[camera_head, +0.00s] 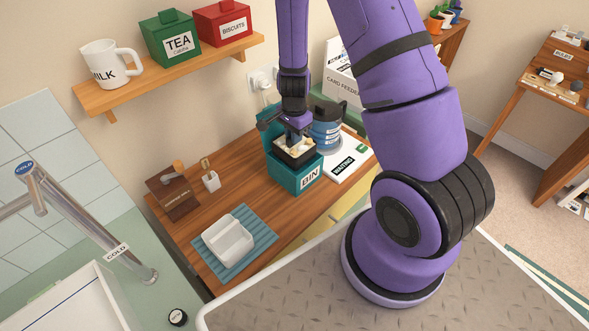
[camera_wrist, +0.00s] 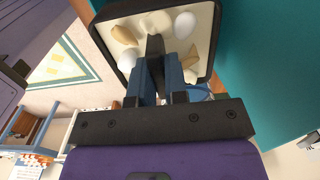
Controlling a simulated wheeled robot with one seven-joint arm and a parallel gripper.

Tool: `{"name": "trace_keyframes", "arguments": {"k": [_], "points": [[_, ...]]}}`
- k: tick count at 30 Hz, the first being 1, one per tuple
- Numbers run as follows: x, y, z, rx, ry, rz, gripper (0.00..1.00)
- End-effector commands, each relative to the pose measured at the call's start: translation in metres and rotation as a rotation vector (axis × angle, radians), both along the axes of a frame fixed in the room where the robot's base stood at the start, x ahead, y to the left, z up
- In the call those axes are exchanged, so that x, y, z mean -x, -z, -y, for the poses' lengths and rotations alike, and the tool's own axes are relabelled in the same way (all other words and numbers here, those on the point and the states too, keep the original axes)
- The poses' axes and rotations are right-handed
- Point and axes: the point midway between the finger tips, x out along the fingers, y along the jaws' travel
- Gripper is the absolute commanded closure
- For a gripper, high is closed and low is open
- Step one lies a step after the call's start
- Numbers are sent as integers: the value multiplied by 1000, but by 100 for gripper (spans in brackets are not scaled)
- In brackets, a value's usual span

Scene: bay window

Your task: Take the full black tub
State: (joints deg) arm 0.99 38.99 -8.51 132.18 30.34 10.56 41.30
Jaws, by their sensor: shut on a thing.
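The black tub (camera_head: 294,157) has a dark rim and a pale inside holding several white and tan pieces. It shows at the top of the wrist view (camera_wrist: 214,42), cut off by the frame edge. My gripper (camera_head: 294,136) points down over it. In the wrist view its two blue fingers (camera_wrist: 156,82) are shut on a dark upright part in the tub's middle. The tub is at the mouth of the teal bin (camera_head: 296,180), marked BIN. I cannot tell whether it rests in the bin or hangs just above.
A blue-grey jar (camera_head: 326,128) and a white WAITING sheet (camera_head: 347,163) are close to the right of the bin. Bare wood lies between.

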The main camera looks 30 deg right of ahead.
Motion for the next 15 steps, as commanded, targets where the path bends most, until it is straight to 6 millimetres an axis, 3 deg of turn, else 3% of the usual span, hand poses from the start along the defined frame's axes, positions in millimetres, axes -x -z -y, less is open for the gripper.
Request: {"name": "trace_keyframes", "arguments": {"k": [15], "points": [[0,-23,0,-1,0,0,100]]}}
